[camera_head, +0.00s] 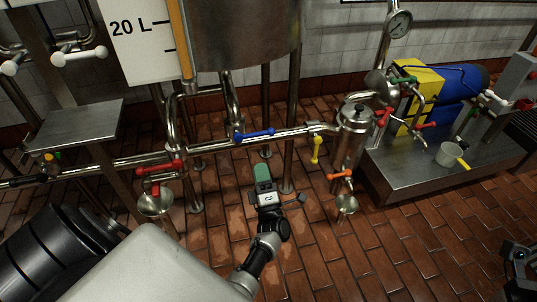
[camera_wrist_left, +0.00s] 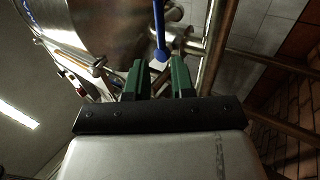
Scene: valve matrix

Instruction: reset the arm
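My left arm comes up from the bottom of the head view. Its gripper (camera_head: 262,172) has green fingers and is over the tiled floor, below the blue valve handle (camera_head: 254,135) in the picture. In the left wrist view the two green fingers of the left gripper (camera_wrist_left: 158,75) stand apart with nothing held between them. The blue handle (camera_wrist_left: 160,40) shows beyond the fingertips, its end near the gap; contact is not visible. My right gripper's fingers are not seen.
A horizontal steel pipe carries a red handle (camera_head: 161,168) and a yellow handle (camera_head: 316,149). A steel tank (camera_head: 245,35) stands behind. A metal side table (camera_head: 75,128) is at left. A steel platform (camera_head: 405,178) with a blue and yellow pump is at right. Brick-tiled floor (camera_head: 380,255) is open in front.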

